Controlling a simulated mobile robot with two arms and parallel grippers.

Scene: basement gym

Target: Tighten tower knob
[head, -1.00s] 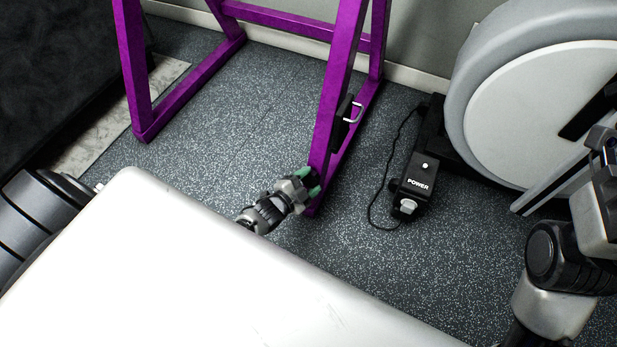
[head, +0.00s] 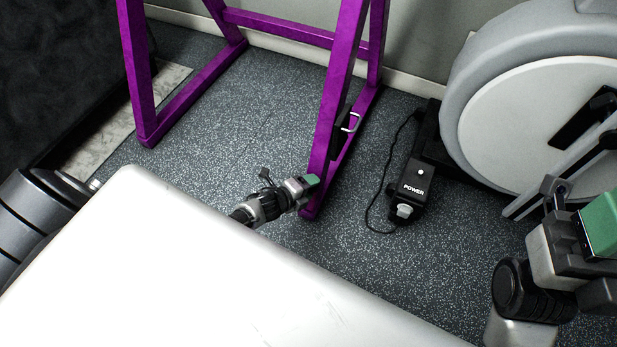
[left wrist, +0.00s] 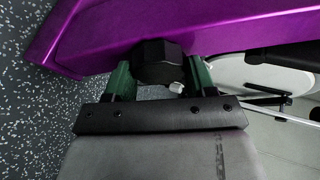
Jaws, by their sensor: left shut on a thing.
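The tower is a purple metal frame (head: 335,105) standing on the floor; its purple post (left wrist: 190,32) crosses the top of the left wrist view. A black faceted knob (left wrist: 158,62) sits against the post's near face. My left gripper (head: 312,181) is low at the post in the head view. In the left wrist view, its green fingers (left wrist: 158,78) are shut around the knob, one on each side. The head view hides the knob behind the gripper. My right gripper (head: 600,225) is at the right edge, partly cut off, away from the tower; its jaw opening is unclear.
A black box marked POWER (head: 409,190) with a cable lies right of the post. A large grey and white wheel-shaped machine (head: 535,110) stands at the right. Speckled floor (head: 230,120) is clear between the purple legs.

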